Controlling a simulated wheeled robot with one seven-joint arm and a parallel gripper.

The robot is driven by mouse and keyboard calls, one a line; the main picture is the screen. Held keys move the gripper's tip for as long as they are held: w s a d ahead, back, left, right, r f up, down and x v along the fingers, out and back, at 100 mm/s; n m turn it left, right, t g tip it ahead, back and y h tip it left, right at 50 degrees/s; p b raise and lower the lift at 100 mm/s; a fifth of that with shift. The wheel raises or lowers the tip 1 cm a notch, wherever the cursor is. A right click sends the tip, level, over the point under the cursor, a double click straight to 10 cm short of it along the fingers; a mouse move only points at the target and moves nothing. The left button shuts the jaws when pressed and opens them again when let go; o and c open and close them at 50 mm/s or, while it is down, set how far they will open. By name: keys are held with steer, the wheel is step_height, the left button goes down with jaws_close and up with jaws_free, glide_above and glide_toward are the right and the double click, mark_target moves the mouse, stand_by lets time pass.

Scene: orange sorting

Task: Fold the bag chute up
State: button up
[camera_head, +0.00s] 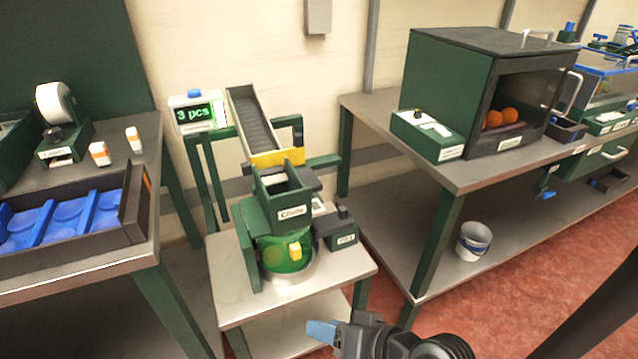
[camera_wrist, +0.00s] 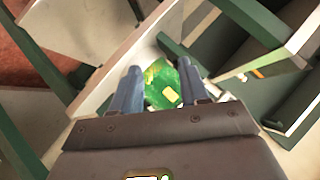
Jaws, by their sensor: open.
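The green chute (camera_head: 280,207), labelled "Chute", stands over the small steel table in the middle of the head view. A translucent green bag (camera_head: 284,252) with a yellow tag hangs under it above a round plate. My gripper (camera_head: 322,331) is low in the head view, in front of the small table and apart from the chute. In the wrist view my gripper (camera_wrist: 161,85) is open and empty. The green bag (camera_wrist: 161,72) and its tag show between the fingers, some way beyond them. I cannot make out the chute clearly in the wrist view.
A sloped conveyor (camera_head: 254,122) with a yellow flap (camera_head: 277,157) ends above the chute. A small labelled box (camera_head: 343,234) stands right of the chute. The small table's front (camera_head: 230,306) is bare. Benches stand on both sides.

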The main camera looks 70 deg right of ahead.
steer(key=w+d+m, duration=0.3)
steer(key=w+d, duration=0.1)
steer(key=d, duration=0.2)
steer(key=m+t+y+b, duration=0.1)
steer(key=m+t+y, duration=0.2)
steer(key=t, duration=0.4)
glide_toward(318, 181)
steer(key=w+d, duration=0.1)
steer(key=w, duration=0.2)
steer(key=shift+w+f+p, duration=0.2)
steer(key=shift+w, duration=1.65)
steer(key=shift+w+f+p, duration=0.15)
steer(key=shift+w, duration=1.75)
steer(key=shift+c, duration=0.4)
jaws_close()
